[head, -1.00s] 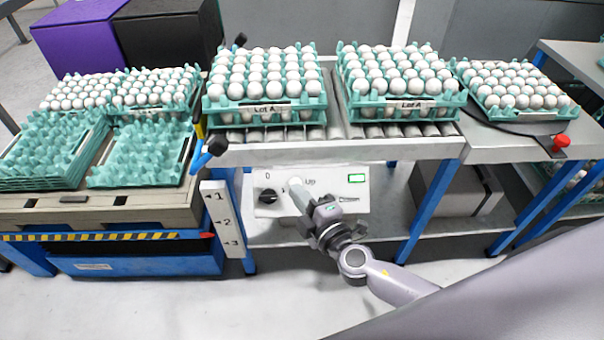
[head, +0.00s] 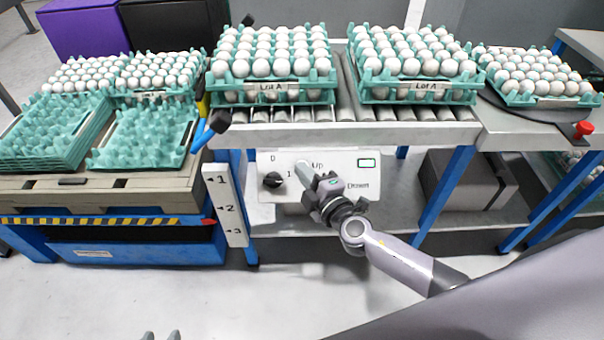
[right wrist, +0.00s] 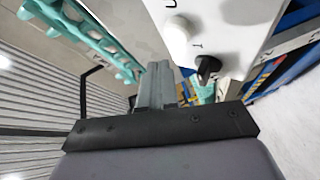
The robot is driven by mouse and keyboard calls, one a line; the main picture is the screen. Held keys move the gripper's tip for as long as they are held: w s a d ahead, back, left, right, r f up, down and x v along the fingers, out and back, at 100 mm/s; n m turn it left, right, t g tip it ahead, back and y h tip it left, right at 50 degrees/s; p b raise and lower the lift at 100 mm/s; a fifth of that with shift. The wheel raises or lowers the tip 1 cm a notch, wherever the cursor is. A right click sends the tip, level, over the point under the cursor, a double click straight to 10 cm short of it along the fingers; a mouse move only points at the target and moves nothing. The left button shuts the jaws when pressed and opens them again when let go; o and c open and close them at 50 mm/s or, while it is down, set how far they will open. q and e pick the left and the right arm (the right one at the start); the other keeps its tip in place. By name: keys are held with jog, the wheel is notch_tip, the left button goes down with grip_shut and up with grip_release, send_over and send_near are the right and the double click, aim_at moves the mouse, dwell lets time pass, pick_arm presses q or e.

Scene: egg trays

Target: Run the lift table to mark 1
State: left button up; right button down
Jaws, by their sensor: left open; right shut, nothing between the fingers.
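The lift table (head: 100,190) at the left carries egg trays. Its red pointer (head: 209,222) stands between marks 2 and 3 on the white mark plate (head: 226,205). The control panel (head: 340,170) has a black knob (head: 272,180), a white Up button (head: 302,164), a Down label and a green-framed display (head: 366,163). My right gripper (head: 309,175) is shut and empty, its tips at the Up button. The right wrist view shows the shut fingers (right wrist: 157,75) near the white button (right wrist: 178,28); contact cannot be told. My left gripper (head: 161,336) is open at the bottom edge.
Egg-filled trays (head: 275,95) labelled Lot A stand on the roller conveyor (head: 345,135) above the panel. A red button (head: 584,130) is at the right. Empty green trays (head: 145,135) sit on the lift table. Blue legs (head: 443,195) flank the lower shelf.

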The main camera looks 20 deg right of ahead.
jog(key=shift+w+d+f+b, duration=0.2)
jog(key=shift+w+f+b, duration=0.25)
jog(key=shift+w+f, duration=0.1)
jog(key=shift+r, duration=0.1)
dwell(0.8)
dwell(0.9)
jog(key=shift+w+d+f+b, duration=0.1)
jog(key=shift+w+f+b, duration=0.25)
jog(key=shift+b, duration=0.2)
